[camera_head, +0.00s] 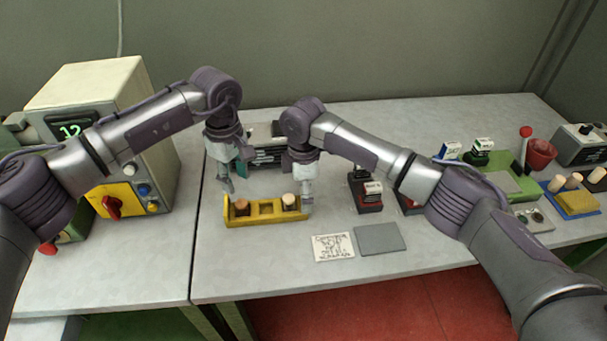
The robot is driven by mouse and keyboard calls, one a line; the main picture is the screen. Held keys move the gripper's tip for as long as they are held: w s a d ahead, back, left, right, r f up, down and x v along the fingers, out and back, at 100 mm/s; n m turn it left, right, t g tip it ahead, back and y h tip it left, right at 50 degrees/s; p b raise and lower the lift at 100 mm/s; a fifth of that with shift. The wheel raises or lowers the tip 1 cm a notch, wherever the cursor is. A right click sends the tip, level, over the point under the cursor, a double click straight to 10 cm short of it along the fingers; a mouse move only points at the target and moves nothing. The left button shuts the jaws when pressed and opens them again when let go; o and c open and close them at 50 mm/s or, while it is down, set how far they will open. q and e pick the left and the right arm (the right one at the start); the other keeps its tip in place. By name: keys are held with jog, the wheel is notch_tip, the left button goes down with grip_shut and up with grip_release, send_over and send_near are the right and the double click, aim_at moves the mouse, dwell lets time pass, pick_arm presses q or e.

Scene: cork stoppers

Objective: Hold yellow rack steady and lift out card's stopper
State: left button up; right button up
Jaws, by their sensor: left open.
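The yellow rack (266,218) stands on the grey table in front of me. A brown-topped stopper (242,207) sits in its left part and a paler stopper (289,201) in its right part; the middle slot looks empty. My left gripper (228,187) is open just above the rack's left end, with nothing seen in it. My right gripper (307,203) points down at the rack's right end, beside the paler stopper; whether it touches or grips the rack is too small to tell. A white card (334,247) with a dark drawing lies in front of the rack; its details are unreadable.
A grey flat plate (379,238) lies beside the card. A beige machine (105,120) with a yellow panel stands at left. Small dark stamp-like blocks (368,197) stand right of the rack. A green tray (510,180), red cup (541,152) and blue tray with corks (572,203) are at right.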

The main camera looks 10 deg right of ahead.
jog(key=shift+f, duration=2.05)
jog(key=shift+c, duration=0.2)
jog(key=c, duration=1.3)
pick_arm(q)
jog(key=shift+c, duration=0.4)
